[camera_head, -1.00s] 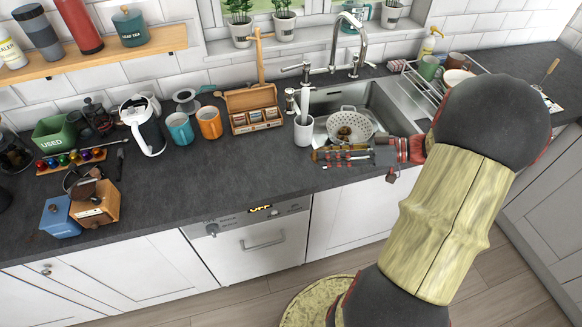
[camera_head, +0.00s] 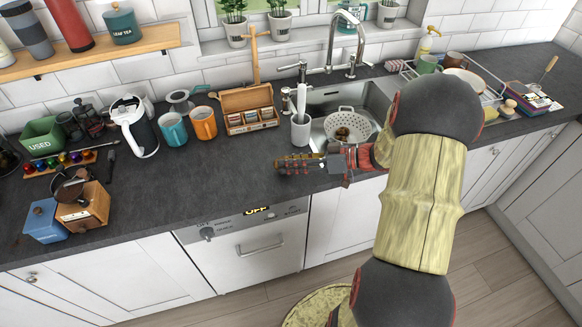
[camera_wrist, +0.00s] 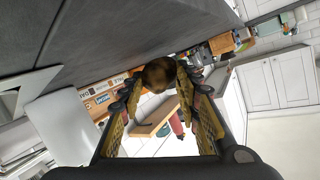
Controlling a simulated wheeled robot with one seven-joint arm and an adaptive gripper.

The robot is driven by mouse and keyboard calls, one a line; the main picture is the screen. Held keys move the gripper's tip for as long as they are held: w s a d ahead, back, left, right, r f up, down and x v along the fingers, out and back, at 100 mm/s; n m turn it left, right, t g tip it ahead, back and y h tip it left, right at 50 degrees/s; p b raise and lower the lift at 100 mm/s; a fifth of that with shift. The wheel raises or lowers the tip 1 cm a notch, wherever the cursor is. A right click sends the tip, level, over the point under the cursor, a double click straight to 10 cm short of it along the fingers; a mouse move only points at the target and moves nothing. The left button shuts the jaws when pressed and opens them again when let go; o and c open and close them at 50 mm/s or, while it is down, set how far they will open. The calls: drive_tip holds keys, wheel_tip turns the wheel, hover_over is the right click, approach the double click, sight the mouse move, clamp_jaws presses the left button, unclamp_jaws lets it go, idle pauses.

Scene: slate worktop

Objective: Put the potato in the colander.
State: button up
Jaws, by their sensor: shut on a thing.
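My gripper (camera_head: 290,163) points left, low at the front of the worktop. In the wrist view its fingers are closed around a brown, rounded potato (camera_wrist: 158,73) at their tips. In the head view the held potato cannot be made out clearly. The white, perforated colander (camera_head: 362,126) stands in the sink, behind and to the right of my gripper. A brown, rounded thing (camera_head: 342,133) lies inside the colander; its kind is hard to tell.
A white utensil pot (camera_head: 301,131) stands left of the sink, close behind my gripper. A wooden tea box (camera_head: 249,109) and an orange mug (camera_head: 205,123) are further left. The tall tap (camera_head: 347,40) rises behind the sink. The worktop's left-middle front is clear.

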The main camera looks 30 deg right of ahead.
drive_tip(key=shift+f, duration=0.55)
drive_tip(key=shift+f+b, duration=0.2)
drive_tip(key=shift+b, duration=0.15)
drive_tip(key=o, duration=1.2)
drive_tip(key=shift+o, duration=0.2)
drive_tip(key=shift+r+p, duration=0.15)
drive_tip(key=shift+p, duration=0.7)
